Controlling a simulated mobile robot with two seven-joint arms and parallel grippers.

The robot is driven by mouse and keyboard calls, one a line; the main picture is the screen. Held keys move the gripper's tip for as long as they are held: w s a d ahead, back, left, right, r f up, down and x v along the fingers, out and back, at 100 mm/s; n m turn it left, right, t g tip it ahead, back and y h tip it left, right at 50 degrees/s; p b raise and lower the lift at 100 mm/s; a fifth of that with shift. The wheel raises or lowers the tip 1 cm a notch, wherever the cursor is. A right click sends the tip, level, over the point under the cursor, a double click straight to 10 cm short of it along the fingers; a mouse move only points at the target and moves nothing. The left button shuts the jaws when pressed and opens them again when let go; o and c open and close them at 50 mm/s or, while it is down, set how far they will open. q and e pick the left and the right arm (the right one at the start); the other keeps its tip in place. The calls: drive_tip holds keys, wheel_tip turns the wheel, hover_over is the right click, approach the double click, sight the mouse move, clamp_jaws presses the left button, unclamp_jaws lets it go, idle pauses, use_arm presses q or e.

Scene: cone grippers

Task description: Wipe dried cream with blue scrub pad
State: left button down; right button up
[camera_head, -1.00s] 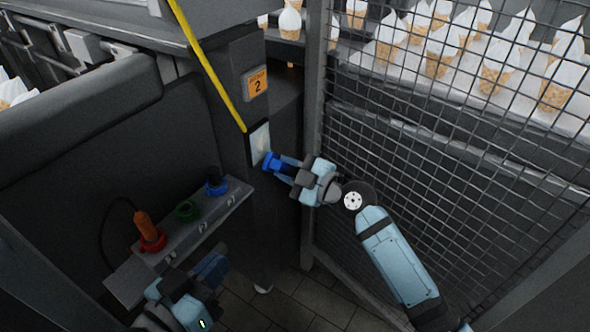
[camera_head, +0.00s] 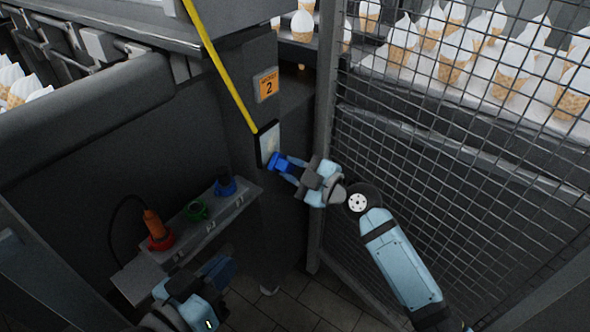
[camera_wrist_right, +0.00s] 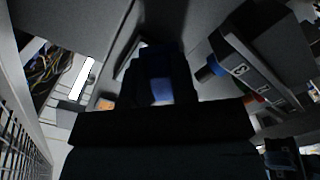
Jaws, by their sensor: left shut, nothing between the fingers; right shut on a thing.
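My right gripper (camera_head: 284,168) is shut on the blue scrub pad (camera_head: 274,161), a bright blue block with a handle. The pad is at the lower right edge of a small dark-framed panel (camera_head: 269,143) on the grey post; I cannot tell whether it touches. The panel's face is pale and whitish; dried cream on it cannot be told apart clearly. In the right wrist view the blue pad (camera_wrist_right: 155,62) shows beyond the dark gripper body. My left gripper (camera_head: 219,268) is shut and empty, low in front of the tool shelf.
The shelf (camera_head: 240,201) carries a red holder (camera_head: 161,241) with an orange-handled tool, a green holder (camera_head: 195,211) and a blue holder (camera_head: 225,187). A yellow bar (camera_head: 219,65) slants above the panel.

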drive_tip(key=shift+w+a, duration=0.4)
drive_tip(key=shift+a, duration=0.1)
